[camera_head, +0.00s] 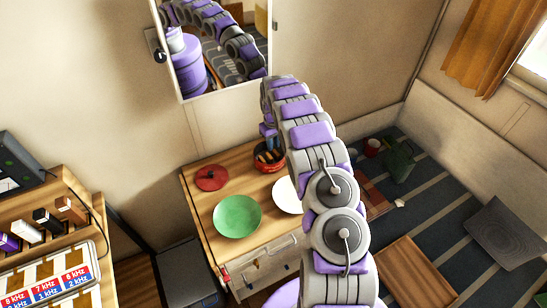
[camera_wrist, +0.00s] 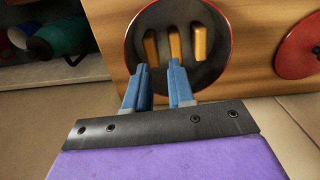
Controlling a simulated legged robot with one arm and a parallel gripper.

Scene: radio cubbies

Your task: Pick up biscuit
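Several golden-brown biscuits stand in a round red container (camera_head: 281,163) on the wooden table, beneath my gripper (camera_head: 268,131). In the wrist view, three biscuits show inside the dark container: a left biscuit (camera_wrist: 150,46), a middle biscuit (camera_wrist: 173,43) and a right biscuit (camera_wrist: 201,41). The two blue fingers of my gripper (camera_wrist: 158,66) are apart, with a gap between them. Their tips overlap the near part of the container in the picture, close to the lower ends of the left and middle biscuits. Nothing shows held between them. Fingertip depth is hard to judge.
A red lid (camera_head: 211,178) lies left of the container; it also shows in the wrist view (camera_wrist: 300,48). A green plate (camera_head: 237,216) and a white plate (camera_head: 286,195), partly hidden by my arm, are on the table (camera_head: 205,218). A mirror (camera_head: 220,85) hangs behind.

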